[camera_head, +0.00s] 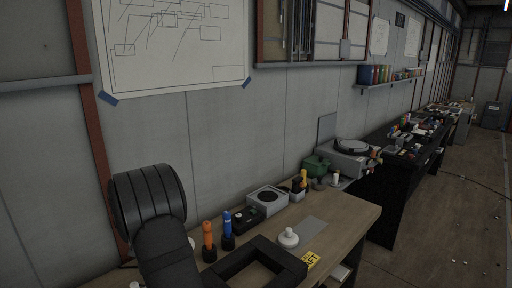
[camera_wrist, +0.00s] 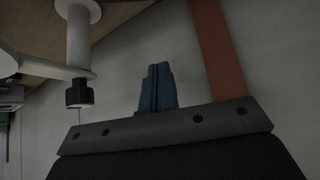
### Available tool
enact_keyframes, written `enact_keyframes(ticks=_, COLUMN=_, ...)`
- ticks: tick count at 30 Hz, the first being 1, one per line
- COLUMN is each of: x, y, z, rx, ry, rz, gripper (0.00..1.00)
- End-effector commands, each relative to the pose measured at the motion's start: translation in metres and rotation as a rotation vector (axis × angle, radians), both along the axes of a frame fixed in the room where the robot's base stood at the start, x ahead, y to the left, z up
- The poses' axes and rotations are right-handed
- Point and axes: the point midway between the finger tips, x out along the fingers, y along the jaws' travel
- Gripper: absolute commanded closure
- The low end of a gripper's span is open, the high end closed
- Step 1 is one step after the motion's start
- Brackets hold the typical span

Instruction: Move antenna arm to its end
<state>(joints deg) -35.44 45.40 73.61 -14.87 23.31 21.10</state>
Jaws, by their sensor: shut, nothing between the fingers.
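In the wrist view a thin white arm (camera_wrist: 55,71), which looks like the antenna arm, reaches sideways past a white post (camera_wrist: 78,38) with a round flange. A black cylindrical knob (camera_wrist: 79,94) sits at the arm's right end. A white rounded part (camera_wrist: 6,64) at the left edge is cut off by the frame. My gripper (camera_wrist: 156,72) shows blue fingers close together, shut with nothing between them. In this picture the fingers are right of the knob, with a gap between, and not touching it. In the head view my own arm hides this area, and the gripper cannot be seen.
The wooden bench (camera_head: 345,215) holds an orange cylinder (camera_head: 208,240), a blue cylinder (camera_head: 228,228), a black square frame (camera_head: 240,256), a white knob-shaped piece (camera_head: 288,238) and a green item (camera_head: 315,166). The grey wall (camera_head: 200,140) stands close behind.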

Motion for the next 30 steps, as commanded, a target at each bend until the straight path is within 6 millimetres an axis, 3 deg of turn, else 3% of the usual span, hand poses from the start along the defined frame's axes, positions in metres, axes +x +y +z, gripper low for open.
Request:
enact_keyframes(ticks=4, x=0.000, y=0.000, z=0.000, rx=0.000, ry=0.000, rz=0.000, gripper=0.98)
enact_keyframes(ticks=11, x=0.001, y=-0.004, z=0.004, rx=-0.006, ry=0.003, rz=-0.001, gripper=0.53)
enact_keyframes(ticks=12, x=0.001, y=-0.010, z=0.010, rx=-0.013, ry=0.006, rz=-0.001, gripper=0.51)
enact_keyframes(ticks=17, x=0.001, y=-0.056, z=0.052, rx=-0.073, ry=0.051, rz=0.010, gripper=0.51)
enact_keyframes(ticks=24, x=-0.030, y=-0.135, z=0.126, rx=-0.143, ry=0.178, rz=0.111, gripper=0.51)
enact_keyframes(ticks=30, x=-0.054, y=-0.163, z=0.157, rx=-0.150, ry=0.235, rz=0.197, gripper=0.51)
